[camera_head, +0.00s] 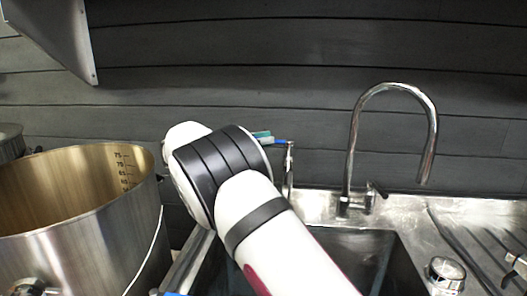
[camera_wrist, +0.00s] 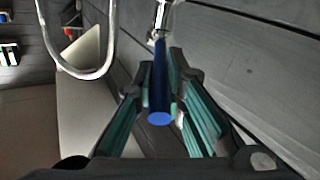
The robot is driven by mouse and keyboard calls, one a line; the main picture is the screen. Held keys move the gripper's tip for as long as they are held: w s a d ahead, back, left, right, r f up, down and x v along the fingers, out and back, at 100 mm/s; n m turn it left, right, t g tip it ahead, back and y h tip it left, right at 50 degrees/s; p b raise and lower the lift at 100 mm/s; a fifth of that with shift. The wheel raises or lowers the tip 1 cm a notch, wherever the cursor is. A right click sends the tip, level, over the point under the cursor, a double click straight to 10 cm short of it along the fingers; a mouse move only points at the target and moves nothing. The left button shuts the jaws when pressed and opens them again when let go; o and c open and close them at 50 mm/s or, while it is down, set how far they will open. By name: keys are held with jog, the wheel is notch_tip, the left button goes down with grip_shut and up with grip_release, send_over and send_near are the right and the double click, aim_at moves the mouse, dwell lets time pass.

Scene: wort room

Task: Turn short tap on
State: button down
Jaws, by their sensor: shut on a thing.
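The short tap (camera_head: 289,170) is a thin metal upright at the back left of the sink, partly hidden by my arm. Its blue handle (camera_head: 281,142) points left toward my gripper (camera_head: 262,136), which is mostly hidden behind my arm in the head view. In the wrist view, the blue handle (camera_wrist: 160,95) runs lengthwise between the teal-padded fingers of my gripper (camera_wrist: 162,65). The fingers are shut on the handle. The metal end of the tap (camera_wrist: 161,16) shows beyond the fingertips.
A tall curved tap (camera_head: 352,135) stands right of the short tap; its curve also shows in the wrist view (camera_wrist: 76,73). A large steel pot (camera_head: 100,250) stands at left. The sink basin (camera_head: 365,255) lies below my arm. A dark plank wall (camera_head: 300,60) is close behind.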

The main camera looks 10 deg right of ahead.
jog(key=shift+w+m+g+b, duration=0.3)
jog(key=shift+m+g+b, duration=0.1)
jog(key=shift+g+b, duration=0.15)
jog(key=shift+w+r+g, duration=0.1)
jog(key=shift+g, duration=0.15)
jog(key=c, duration=1.7)
grip_release()
jog(key=shift+o, duration=0.2)
notch_tip(320, 180, up, 10)
